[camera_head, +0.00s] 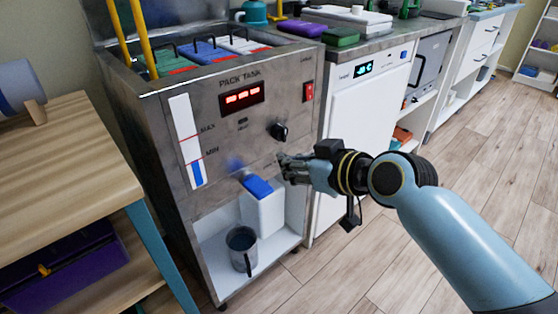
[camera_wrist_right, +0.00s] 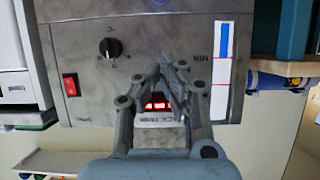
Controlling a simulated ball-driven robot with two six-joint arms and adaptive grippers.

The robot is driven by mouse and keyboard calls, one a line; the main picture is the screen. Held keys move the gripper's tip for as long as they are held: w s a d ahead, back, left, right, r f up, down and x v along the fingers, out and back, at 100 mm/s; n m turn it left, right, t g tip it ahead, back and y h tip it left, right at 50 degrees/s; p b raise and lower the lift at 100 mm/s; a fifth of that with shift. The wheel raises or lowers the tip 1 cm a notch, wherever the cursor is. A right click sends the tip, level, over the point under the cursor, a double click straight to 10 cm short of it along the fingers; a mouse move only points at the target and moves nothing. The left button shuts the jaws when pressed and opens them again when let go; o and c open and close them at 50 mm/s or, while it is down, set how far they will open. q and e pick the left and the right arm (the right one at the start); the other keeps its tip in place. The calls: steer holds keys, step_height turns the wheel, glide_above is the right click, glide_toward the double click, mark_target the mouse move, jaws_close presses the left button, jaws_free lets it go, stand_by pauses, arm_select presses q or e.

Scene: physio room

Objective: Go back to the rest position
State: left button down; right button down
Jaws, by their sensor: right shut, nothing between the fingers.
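My right gripper (camera_head: 284,167) is in front of the metal front of the pack tank (camera_head: 225,130), below and near its black knob (camera_head: 279,131). Its fingers are shut and empty. In the right wrist view the closed fingers (camera_wrist_right: 170,68) point at the tank front, with the red display (camera_wrist_right: 157,103) partly behind them. I cannot tell whether the fingertips touch the panel. My right arm comes in from the right. My left gripper is not in view.
A wooden table (camera_head: 60,160) is at left. A white cabinet (camera_head: 360,120) stands right of the tank. The wooden floor (camera_head: 350,270) has free room.

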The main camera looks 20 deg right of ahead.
steer(key=shift+s+d+r, duration=0.1)
steer(key=shift+s+r, duration=0.2)
stand_by(0.4)
steer(key=s+d+f+m+g+h, duration=0.1)
steer(key=s+d+f+g, duration=0.1)
steer(key=s+f, duration=0.5)
steer(key=s+d+f+g+h+p, duration=0.15)
steer(key=s+f, duration=0.25)
steer(key=f, duration=0.7)
steer(key=s+d+f+m+g, duration=0.1)
steer(key=s+d+f+g, duration=0.15)
steer(key=s+f, duration=0.4)
steer(key=s+d+f+g+h, duration=0.1)
steer(key=s+f, duration=0.4)
steer(key=s, duration=0.5)
steer(key=s+d+f+m+g, duration=0.1)
steer(key=s+d+f+g, duration=0.1)
steer(key=s+f, duration=0.4)
steer(key=s+d+f+g+h, duration=0.1)
steer(key=s+f, duration=0.5)
steer(key=s, duration=0.9)
steer(key=shift+s+d+g+h, duration=0.15)
steer(key=shift+d+g+h, duration=0.25)
steer(key=shift+g, duration=0.5)
steer(key=shift+f, duration=0.1)
